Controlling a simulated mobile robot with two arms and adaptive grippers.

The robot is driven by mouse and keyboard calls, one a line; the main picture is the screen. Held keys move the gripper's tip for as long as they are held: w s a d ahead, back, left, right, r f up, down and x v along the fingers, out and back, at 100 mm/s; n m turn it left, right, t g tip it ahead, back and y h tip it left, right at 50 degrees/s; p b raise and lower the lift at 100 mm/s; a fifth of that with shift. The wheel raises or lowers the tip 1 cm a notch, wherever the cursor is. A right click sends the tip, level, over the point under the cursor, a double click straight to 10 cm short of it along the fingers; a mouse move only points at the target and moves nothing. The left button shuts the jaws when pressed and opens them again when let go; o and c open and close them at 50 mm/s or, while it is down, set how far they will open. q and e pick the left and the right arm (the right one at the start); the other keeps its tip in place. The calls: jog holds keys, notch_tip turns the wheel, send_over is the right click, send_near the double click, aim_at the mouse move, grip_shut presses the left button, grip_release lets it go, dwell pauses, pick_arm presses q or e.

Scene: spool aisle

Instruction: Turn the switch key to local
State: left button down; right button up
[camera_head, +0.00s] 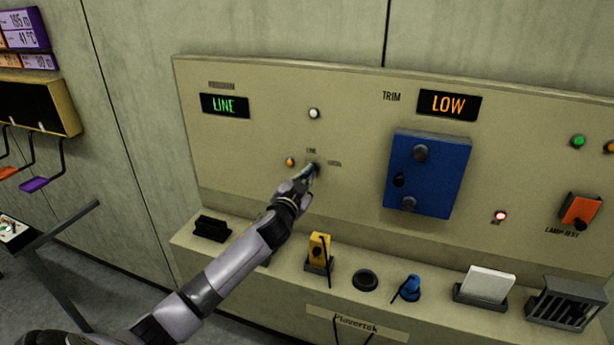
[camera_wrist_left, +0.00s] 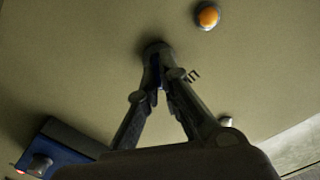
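The switch (camera_head: 316,167) is a small dark round fitting on the beige panel, with tiny labels above it and to its right. The upper label seems to read LINE; the right one is too small to read surely. My left gripper (camera_head: 308,174) is at the switch, its fingers closed together on the key. In the left wrist view the fingers (camera_wrist_left: 160,72) converge at the dark round switch (camera_wrist_left: 153,48), with a sliver of blue between them. The key itself is mostly hidden by the fingertips. The green display (camera_head: 224,105) reads LINE. My right gripper is not in view.
An orange lamp (camera_head: 290,162) sits just left of the switch, and a white lamp (camera_head: 313,113) above it. A blue box (camera_head: 428,174) with knobs projects to the right. The ledge below holds a yellow device (camera_head: 319,250) and a blue item (camera_head: 411,287).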

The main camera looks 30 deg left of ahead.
pick_arm(q)
jog(key=m, duration=0.5)
jog(key=shift+m, duration=0.4)
jog(key=shift+d, duration=0.1)
dwell(0.3)
jog(key=c, duration=1.8)
grip_release()
jog(key=v, duration=1.2)
